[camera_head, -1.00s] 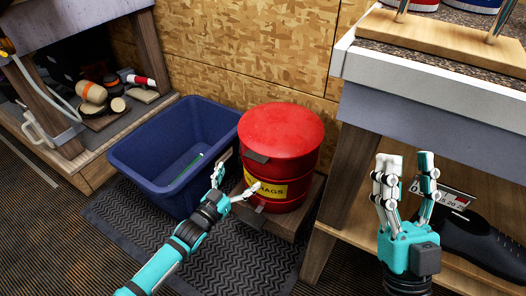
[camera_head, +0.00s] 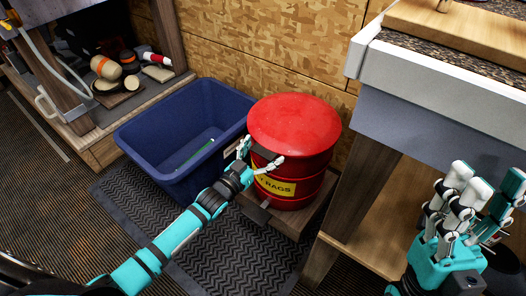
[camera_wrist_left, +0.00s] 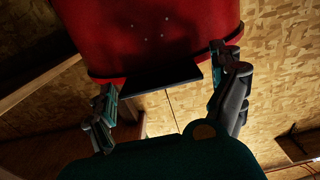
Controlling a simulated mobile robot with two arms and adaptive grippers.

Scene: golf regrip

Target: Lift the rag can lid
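The red rag can (camera_head: 312,178) has a yellow RAGS label and a round red lid (camera_head: 295,122). The lid sits on the can with no gap that I can see. My left gripper (camera_head: 262,151) is at the front left edge of the lid, its fingers spread. In the left wrist view the open fingers (camera_wrist_left: 168,90) stand either side of a dark flat tab (camera_wrist_left: 160,80) that sticks out from the riveted red surface. I cannot tell whether they touch it. My right gripper (camera_head: 481,203) is empty with its fingers apart, at the right.
A blue bin (camera_head: 160,161) stands left of the can, close to my left gripper. The can stands on a low wooden base (camera_head: 290,222), with a dark pedal (camera_head: 255,212) at its front. A workbench (camera_head: 445,95) is at the right. A black mat (camera_head: 235,255) lies in front.

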